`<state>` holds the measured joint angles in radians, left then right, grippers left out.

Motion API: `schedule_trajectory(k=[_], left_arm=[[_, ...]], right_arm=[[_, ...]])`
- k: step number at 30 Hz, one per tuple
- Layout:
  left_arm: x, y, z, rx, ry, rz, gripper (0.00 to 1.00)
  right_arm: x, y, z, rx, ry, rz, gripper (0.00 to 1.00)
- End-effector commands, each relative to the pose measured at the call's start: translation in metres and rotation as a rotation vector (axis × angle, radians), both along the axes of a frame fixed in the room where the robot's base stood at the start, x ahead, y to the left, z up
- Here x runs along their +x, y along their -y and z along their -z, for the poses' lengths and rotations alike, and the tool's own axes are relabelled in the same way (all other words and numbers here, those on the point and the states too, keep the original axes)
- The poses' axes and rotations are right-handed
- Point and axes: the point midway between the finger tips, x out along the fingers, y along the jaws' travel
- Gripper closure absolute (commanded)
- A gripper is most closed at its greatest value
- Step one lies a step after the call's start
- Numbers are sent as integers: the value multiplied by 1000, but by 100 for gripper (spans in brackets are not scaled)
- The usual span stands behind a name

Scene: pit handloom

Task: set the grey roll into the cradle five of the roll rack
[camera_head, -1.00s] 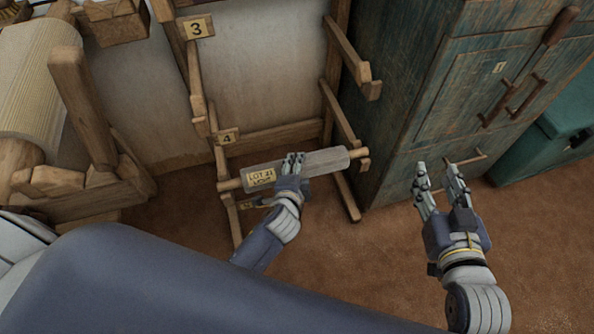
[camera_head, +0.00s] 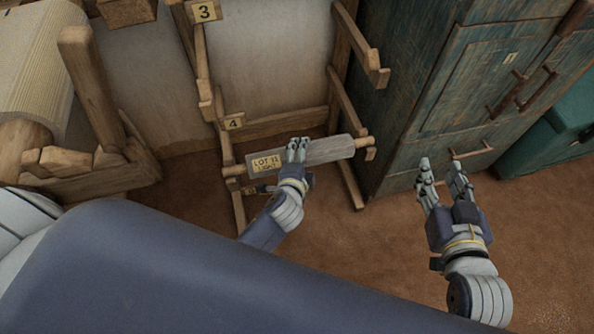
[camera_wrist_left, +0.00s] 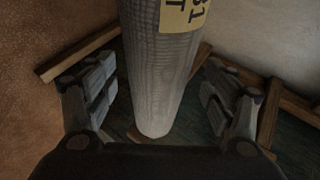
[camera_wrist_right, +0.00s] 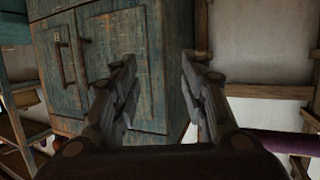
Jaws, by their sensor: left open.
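The grey roll (camera_head: 320,152) lies across the roll rack (camera_head: 239,208) below plate 4, with its wooden core ends at the left post and the right arm. Its yellow lot label (camera_head: 267,163) faces up. Whether both ends are seated in the cradle I cannot tell. A small plate (camera_head: 258,189), partly hidden, is below the roll. My left gripper (camera_head: 298,150) is open around the roll's middle; in the left wrist view the roll (camera_wrist_left: 160,75) passes between its fingers, with gaps on both sides. My right gripper (camera_head: 440,170) is open and empty, right of the rack.
A worn green cabinet (camera_head: 440,100) stands right of the rack, close behind my right gripper. A teal chest (camera_head: 545,145) is farther right. A wooden frame with a large pale roll (camera_head: 35,65) stands at the left. The brown floor in front is clear.

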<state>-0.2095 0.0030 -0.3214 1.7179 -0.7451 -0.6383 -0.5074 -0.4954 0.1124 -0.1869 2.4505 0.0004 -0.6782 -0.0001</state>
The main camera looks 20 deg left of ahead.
Motion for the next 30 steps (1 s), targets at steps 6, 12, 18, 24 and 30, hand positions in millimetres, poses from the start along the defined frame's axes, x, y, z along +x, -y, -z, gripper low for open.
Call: schedule_trajectory(k=[6, 12, 18, 24, 30], left_arm=[[-22, 3, -15, -3, -1, 0, 23], [-44, 6, -28, -3, -2, -1, 23], [-68, 9, -41, -3, -2, -2, 23], [-87, 12, -52, -1, -1, -1, 23], [-96, 10, -58, -11, -3, -12, 23]], right_arm=[[-20, 10, 31, -44, -183, 13, 60], [-45, 21, 59, -86, -361, 26, 60], [-76, 33, 82, -124, -536, 38, 60], [-103, 42, 96, -152, -667, 48, 60], [-115, 46, 102, -164, -726, 53, 60]])
